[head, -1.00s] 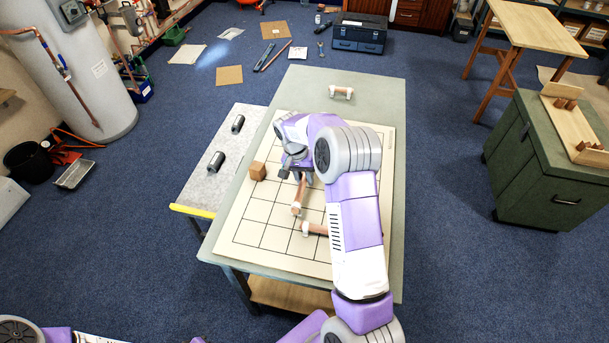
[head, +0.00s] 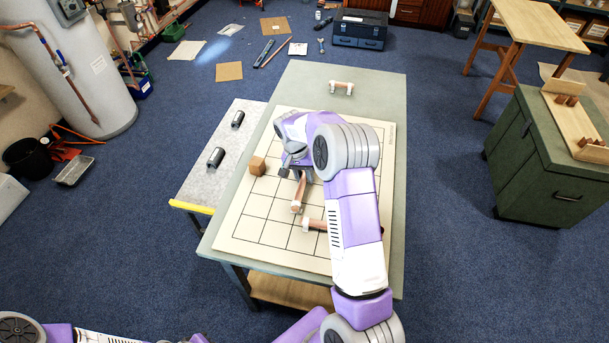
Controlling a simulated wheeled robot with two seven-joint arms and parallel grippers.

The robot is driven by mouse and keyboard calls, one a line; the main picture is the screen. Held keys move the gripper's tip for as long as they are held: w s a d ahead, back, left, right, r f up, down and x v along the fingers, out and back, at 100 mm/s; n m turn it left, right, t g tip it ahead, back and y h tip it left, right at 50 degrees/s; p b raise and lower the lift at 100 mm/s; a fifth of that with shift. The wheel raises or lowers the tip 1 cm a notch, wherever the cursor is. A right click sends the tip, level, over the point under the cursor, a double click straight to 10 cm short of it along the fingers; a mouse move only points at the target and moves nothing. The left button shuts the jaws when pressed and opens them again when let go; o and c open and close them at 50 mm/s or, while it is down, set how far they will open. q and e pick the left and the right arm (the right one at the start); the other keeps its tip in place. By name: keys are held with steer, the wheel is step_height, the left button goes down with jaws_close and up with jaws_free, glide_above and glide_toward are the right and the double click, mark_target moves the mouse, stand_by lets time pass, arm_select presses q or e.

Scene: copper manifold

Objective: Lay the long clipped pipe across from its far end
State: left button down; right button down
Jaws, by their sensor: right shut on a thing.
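My right gripper (head: 299,175) is low over the gridded board and shut on a copper pipe (head: 300,190). This pipe has a white clip at its near end, and its far end is hidden by the gripper. A second copper pipe (head: 318,224) lies across the board just nearer, with a white clip at its left end; my right arm hides part of it. A short copper pipe (head: 343,84) with white clips at both ends lies at the table's far end. I cannot tell which pipe is the long one. My left gripper is not in view.
The pale gridded board (head: 245,237) lies on the green-grey table (head: 385,95). Two dark cylinders (head: 216,157) lie on a lower grey side bench (head: 193,190). The board's near left squares are clear.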

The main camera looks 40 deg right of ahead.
mark_target(304, 174)
steer(key=c, duration=0.8)
jaws_free()
steer(key=shift+f, duration=0.1)
steer(key=shift+r+p, duration=3.25)
steer(key=shift+r, duration=1.3)
